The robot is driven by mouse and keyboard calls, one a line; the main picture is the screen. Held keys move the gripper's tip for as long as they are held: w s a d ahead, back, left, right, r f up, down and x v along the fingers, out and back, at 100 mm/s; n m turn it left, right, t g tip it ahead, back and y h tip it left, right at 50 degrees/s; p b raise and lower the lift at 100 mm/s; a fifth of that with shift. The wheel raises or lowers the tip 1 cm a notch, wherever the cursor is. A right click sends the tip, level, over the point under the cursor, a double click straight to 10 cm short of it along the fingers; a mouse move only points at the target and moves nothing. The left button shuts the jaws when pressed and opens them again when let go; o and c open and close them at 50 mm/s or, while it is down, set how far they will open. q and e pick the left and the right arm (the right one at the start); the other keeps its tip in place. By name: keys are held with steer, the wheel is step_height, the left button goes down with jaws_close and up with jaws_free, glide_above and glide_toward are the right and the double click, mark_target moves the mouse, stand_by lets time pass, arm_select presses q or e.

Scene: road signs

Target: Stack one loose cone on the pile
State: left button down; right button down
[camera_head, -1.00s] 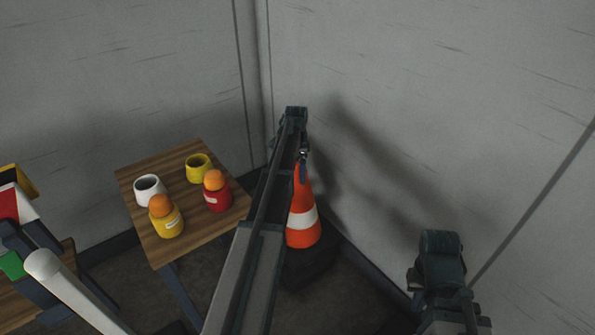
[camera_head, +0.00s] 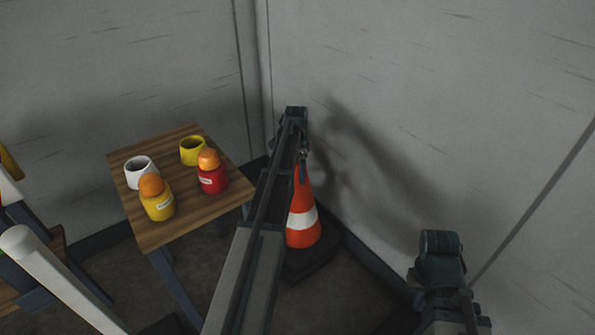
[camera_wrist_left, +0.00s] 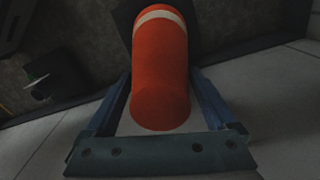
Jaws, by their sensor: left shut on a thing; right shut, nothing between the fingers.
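An orange cone (camera_head: 303,228) with one white band and a dark square base is upright under my left arm, near the wall corner. It also shows in the left wrist view (camera_wrist_left: 160,65), its top between the two fingers. My left gripper (camera_head: 302,170) is shut on the cone near its tip; the arm hides part of the upper cone. I cannot tell how far the base is above the floor. No pile of cones can be made out.
A wooden table (camera_head: 190,218) stands left of the cone. On it are a white cup (camera_head: 139,174), a yellow cup (camera_head: 193,152), a yellow jar (camera_head: 158,206) and a red jar (camera_head: 212,180). Grey walls close in behind and to the right. A white post (camera_head: 55,275) is at lower left.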

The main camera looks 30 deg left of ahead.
arm_select(q)
steer(key=shift+f+b, duration=1.25)
steer(key=shift+f, duration=0.25)
steer(key=shift+s+a, duration=0.1)
steer(key=shift+s, duration=0.05)
jaws_free()
steer(key=shift+r, duration=0.15)
step_height(320, 180, up, 14)
steer(key=p, duration=1.4)
steer(key=shift+s+a, duration=0.1)
steer(key=shift+f, duration=0.2)
